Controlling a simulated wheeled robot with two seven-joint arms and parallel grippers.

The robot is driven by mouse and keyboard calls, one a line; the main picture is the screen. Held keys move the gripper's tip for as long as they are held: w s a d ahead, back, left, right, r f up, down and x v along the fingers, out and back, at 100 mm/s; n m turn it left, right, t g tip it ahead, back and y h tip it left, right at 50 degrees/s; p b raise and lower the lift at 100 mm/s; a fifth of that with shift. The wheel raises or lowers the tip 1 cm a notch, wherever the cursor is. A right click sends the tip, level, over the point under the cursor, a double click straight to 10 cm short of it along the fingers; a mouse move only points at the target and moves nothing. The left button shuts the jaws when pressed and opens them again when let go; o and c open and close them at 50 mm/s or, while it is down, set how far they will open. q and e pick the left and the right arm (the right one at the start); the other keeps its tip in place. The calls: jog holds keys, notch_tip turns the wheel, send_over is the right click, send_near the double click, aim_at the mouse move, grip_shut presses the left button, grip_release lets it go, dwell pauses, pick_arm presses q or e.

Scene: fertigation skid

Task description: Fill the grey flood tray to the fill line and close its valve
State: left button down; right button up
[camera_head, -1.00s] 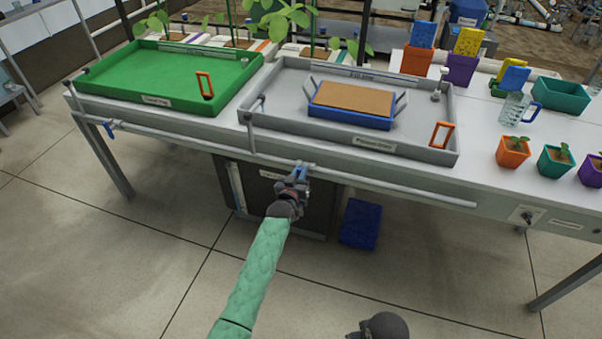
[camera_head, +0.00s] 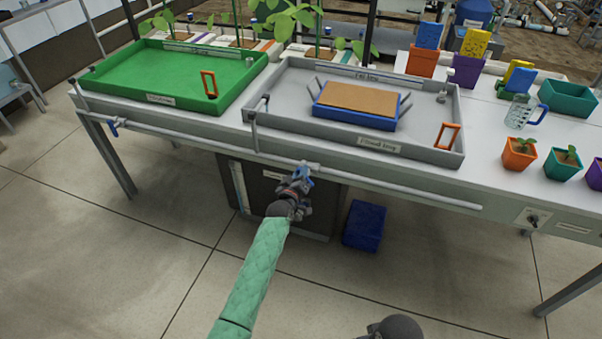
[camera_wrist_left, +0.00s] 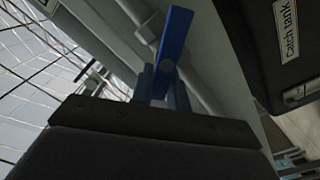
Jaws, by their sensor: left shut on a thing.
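The grey flood tray (camera_head: 285,80) sits on the bench, with a label on its front wall and a fill line label inside its back wall. A blue block with a brown top (camera_head: 360,97) stands in it. I cannot make out any water level. The blue valve handle (camera_wrist_left: 175,38) is on the pale pipe (camera_head: 400,190) along the bench front. My left gripper (camera_head: 302,175) is shut on this handle, below the tray's front wall. In the left wrist view the handle stands up between the fingers, slightly tilted. My right gripper is out of view.
A green tray (camera_head: 165,78) stands to the left, with another blue valve (camera_head: 113,126) on the pipe below it. A dark catch tank (camera_head: 270,185) and a blue box (camera_head: 365,225) are under the bench. Pots and a jug (camera_head: 518,112) stand right.

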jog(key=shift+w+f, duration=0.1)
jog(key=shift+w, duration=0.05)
pick_arm(q)
jog(key=c, duration=1.6)
grip_release()
jog(key=shift+o, duration=1.2)
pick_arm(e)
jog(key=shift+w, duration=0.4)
